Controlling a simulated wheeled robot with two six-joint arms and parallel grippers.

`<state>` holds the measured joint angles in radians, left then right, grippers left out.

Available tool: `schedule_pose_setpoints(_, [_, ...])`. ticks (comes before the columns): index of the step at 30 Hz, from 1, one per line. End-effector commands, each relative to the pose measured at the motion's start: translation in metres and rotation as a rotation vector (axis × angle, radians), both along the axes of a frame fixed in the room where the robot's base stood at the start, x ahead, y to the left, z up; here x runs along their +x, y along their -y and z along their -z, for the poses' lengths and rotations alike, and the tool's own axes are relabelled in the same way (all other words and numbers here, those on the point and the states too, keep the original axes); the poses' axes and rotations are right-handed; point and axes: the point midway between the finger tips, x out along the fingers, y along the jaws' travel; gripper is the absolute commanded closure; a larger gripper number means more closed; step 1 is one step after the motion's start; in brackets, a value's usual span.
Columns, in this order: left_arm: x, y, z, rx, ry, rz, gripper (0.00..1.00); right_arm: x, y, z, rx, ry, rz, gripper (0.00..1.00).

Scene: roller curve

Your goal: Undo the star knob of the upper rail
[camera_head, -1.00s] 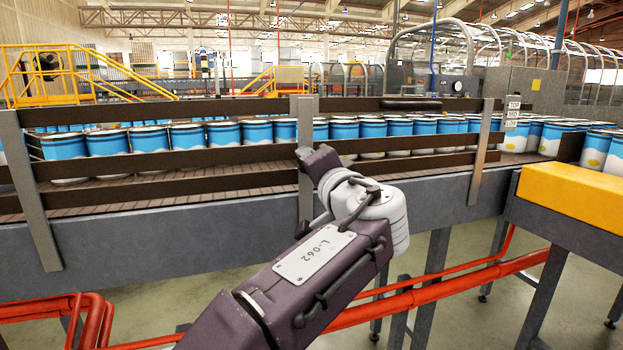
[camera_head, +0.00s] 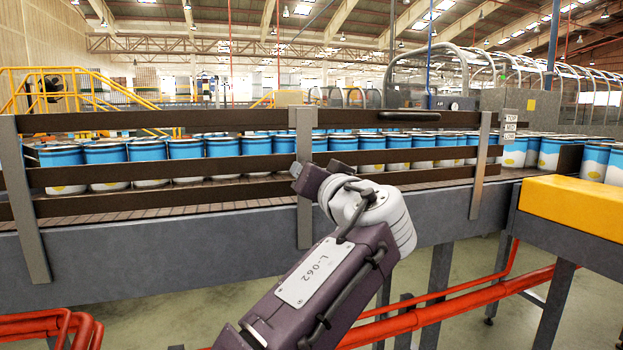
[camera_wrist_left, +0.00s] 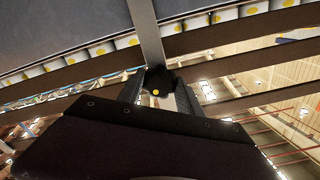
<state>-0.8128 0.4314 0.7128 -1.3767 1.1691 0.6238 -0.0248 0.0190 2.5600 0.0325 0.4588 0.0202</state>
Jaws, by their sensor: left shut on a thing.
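The upper rail (camera_head: 220,118) is a long dark brown bar across the front of the conveyor, fixed to grey upright posts. My left gripper (camera_head: 299,178) is in front of the middle post (camera_head: 305,122) in the head view, its fingers mostly hidden by the wrist. In the left wrist view, the gripper (camera_wrist_left: 158,92) has its two fingers either side of a black knob (camera_wrist_left: 157,76) with a yellow dot, and is shut on it. The knob sits at the post (camera_wrist_left: 145,30); I cannot tell its rail for certain from that view. My right gripper is not in view.
Blue and white cans (camera_head: 186,158) stand in rows behind the rails. A middle rail (camera_head: 235,170) and a lower rail run below the upper one. A small TOP, MID, LOW sign (camera_head: 510,125) is at the right. A yellow block (camera_head: 575,205) stands at the right front.

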Motion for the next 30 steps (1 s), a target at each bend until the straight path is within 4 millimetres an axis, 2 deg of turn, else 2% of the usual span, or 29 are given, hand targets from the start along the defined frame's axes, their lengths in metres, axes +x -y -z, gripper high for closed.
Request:
schedule_pose_setpoints(14, [0.0, -0.002, -0.003, -0.01, 0.009, -0.003, 0.99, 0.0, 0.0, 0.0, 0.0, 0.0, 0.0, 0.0])
schedule_pose_setpoints(15, [0.0, -0.002, -0.003, -0.01, 0.009, -0.003, 0.47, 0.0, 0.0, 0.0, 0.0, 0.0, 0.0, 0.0])
schedule_pose_setpoints(16, [0.0, -0.002, -0.003, -0.01, 0.009, -0.003, 0.39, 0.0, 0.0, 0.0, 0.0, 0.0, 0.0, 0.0])
schedule_pose_setpoints(17, [0.0, -0.002, -0.002, -0.009, 0.009, -0.002, 0.36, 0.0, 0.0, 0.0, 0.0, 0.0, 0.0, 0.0])
schedule_pose_setpoints(26, [-0.002, 0.0, 0.0, -0.009, 0.004, 0.0, 0.36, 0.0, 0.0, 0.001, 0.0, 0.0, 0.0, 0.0])
schedule_pose_setpoints(30, [-0.022, 0.008, 0.002, -0.01, 0.004, 0.005, 0.36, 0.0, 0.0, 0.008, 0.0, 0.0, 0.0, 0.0])
